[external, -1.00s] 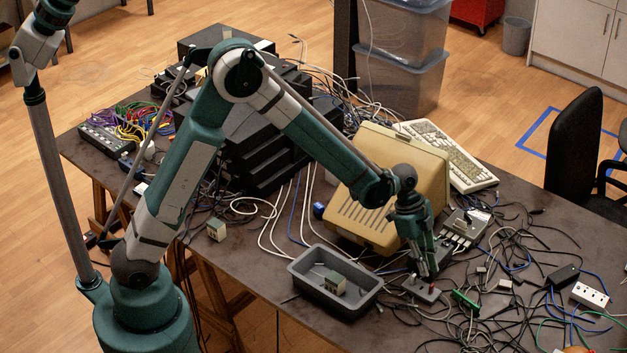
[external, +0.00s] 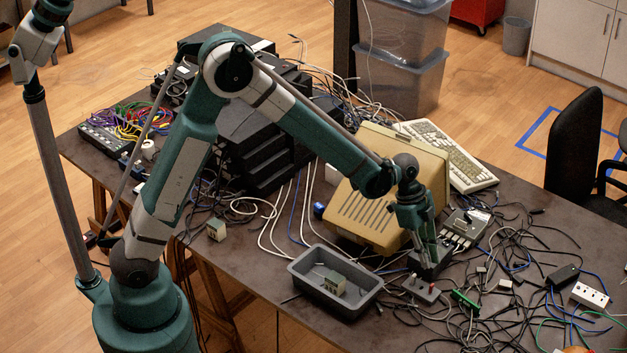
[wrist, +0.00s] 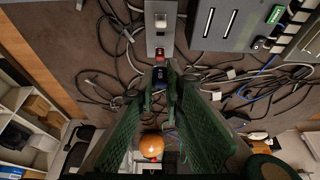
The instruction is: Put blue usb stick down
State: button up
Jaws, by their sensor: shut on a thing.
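My gripper (wrist: 160,82) is shut on a small blue thing, taken to be the blue usb stick (wrist: 159,86), which shows only partly between the fingertips in the wrist view. In the external view my gripper (external: 430,265) is just behind a small grey box (external: 421,289); the stick cannot be made out there. I cannot tell the stick's height above the table.
A grey tray (external: 297,268) holding a small green-grey block stands left of my gripper. A beige case (external: 375,215) is behind it, and a grey device (external: 463,228) with plugs is to its right. Loose cables and a green board (external: 465,300) crowd the right side.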

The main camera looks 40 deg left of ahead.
jog(key=w+d+n+t, duration=0.1)
jog(key=d+n, duration=0.3)
jog(key=d, duration=0.8)
jog(key=w+d+n+t+y+p, duration=0.1)
jog(key=d+n, duration=0.4)
jog(key=d, duration=0.8)
jog(key=shift+w+d+f+t, duration=0.15)
jog(key=shift+w+f+t, duration=0.1)
jog(key=shift+w+t, duration=0.45)
jog(key=shift+f, duration=3.1)
jog(key=shift+f, duration=0.15)
jog(key=shift+f+b, duration=0.45)
jog(key=shift+f, duration=1.3)
jog(key=shift+f, duration=0.15)
